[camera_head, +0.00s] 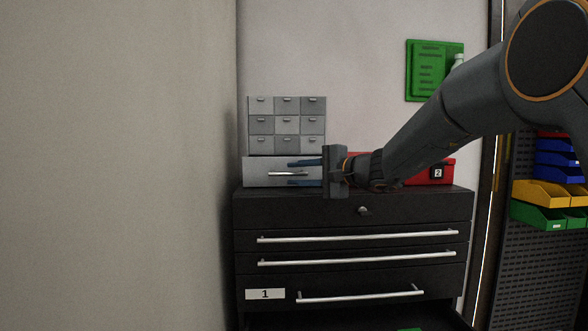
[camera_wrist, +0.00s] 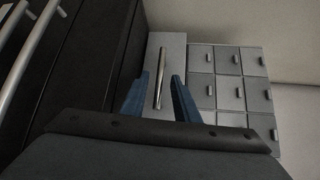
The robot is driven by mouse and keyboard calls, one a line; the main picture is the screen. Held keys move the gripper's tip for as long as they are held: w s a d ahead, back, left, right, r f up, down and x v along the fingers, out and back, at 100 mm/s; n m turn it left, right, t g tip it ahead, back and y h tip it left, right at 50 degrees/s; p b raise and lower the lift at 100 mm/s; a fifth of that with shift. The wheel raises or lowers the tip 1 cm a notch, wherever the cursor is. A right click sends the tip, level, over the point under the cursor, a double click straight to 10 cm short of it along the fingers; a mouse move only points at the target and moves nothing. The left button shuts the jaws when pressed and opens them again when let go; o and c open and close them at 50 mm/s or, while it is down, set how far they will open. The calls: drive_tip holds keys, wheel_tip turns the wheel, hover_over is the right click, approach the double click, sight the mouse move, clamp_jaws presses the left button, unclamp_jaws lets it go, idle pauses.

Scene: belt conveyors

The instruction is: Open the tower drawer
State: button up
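A light grey wide drawer (camera_head: 256,168) with a metal bar handle (camera_head: 273,174) sits on the black cabinet, below a block of small grey drawers (camera_head: 287,125). It looks shut. My gripper (camera_head: 290,174) is open in front of it, with one blue finger above the handle's level and one below. In the wrist view the handle (camera_wrist: 161,72) lies between the two fingers of my gripper (camera_wrist: 162,85), with a gap on each side. The fingers do not visibly touch the handle. My gripper hides the right end of the drawer front in the head view.
The black cabinet (camera_head: 350,211) has several long bar handles and a label 1; an open space shows at its bottom. A red box (camera_head: 420,172) labelled 2 stands behind my arm. A wall is close on the left. Coloured bins (camera_head: 548,193) hang at right.

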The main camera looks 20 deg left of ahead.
drive_tip(key=shift+w+a+f, duration=0.1)
drive_tip(key=shift+w+a, duration=0.05)
drive_tip(key=shift+a, duration=0.4)
clamp_jaws()
